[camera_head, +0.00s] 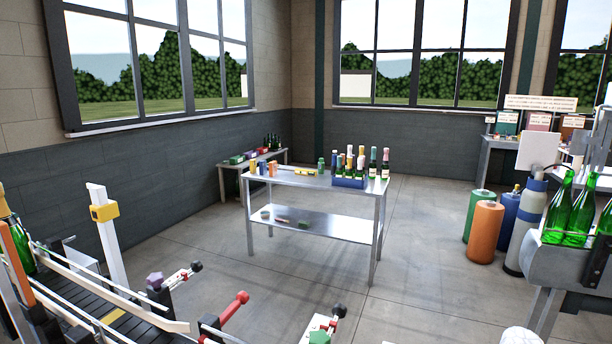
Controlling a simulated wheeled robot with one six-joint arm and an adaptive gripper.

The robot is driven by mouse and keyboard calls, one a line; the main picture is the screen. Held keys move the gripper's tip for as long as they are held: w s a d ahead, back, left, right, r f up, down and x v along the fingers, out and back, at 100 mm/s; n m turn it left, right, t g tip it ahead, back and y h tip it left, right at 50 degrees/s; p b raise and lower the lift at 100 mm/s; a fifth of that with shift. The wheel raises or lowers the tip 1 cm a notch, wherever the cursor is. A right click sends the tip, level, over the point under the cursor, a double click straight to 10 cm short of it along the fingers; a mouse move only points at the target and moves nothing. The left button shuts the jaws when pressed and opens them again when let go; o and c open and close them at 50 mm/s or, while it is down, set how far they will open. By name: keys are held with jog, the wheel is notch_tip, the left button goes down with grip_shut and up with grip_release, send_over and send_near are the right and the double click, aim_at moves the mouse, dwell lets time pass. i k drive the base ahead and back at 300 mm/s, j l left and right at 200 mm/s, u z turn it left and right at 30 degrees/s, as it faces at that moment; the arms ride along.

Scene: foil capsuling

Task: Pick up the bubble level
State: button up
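A small yellow bar (305,173), which looks like the bubble level, lies flat on the top of the steel table (285,181) in the middle of the room. It is too small in the picture to make out a vial. It lies between a group of small coloured containers (262,168) on the left and a blue crate of bottles (348,182) on the right. I cannot see my gripper in this view.
The table's lower shelf (300,222) holds a few small items. A conveyor (90,312) with rails fills the lower left. Coloured cylinders (484,232) and green bottles (577,215) stand on the right. The floor (415,270) right of the table is clear.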

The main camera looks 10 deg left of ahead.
aim_at(298, 171)
jog(key=j+u, duration=0.1)
jog(key=u, duration=0.25)
jog(key=i+j+u, duration=0.2)
jog(key=j+u, duration=0.3)
jog(key=j, duration=0.25)
jog(key=i+j+u, duration=0.45)
jog(key=j, duration=0.2)
jog(key=i+j+u, duration=0.3)
jog(key=j+u, duration=0.2)
jog(key=i+j+u, duration=0.5)
jog(key=i+u, duration=0.5)
jog(key=i+z, duration=0.25)
jog(key=i, duration=0.65)
jog(key=i+j+z, duration=0.25)
jog(key=i, duration=2.3)
jog(key=i+l+z, duration=0.15)
jog(key=i+z, duration=0.55)
jog(key=z, duration=0.15)
jog(key=i+z, duration=0.45)
jog(key=i+l+z, duration=0.2)
jog(key=i+z, duration=0.5)
jog(key=z, duration=0.15)
jog(key=i+z, duration=0.4)
jog(key=i+l, duration=0.15)
jog(key=i, duration=0.4)
jog(key=i+l+u, duration=0.1)
jog(key=i, duration=0.45)
jog(key=i+l, duration=0.25)
jog(key=i, duration=0.25)
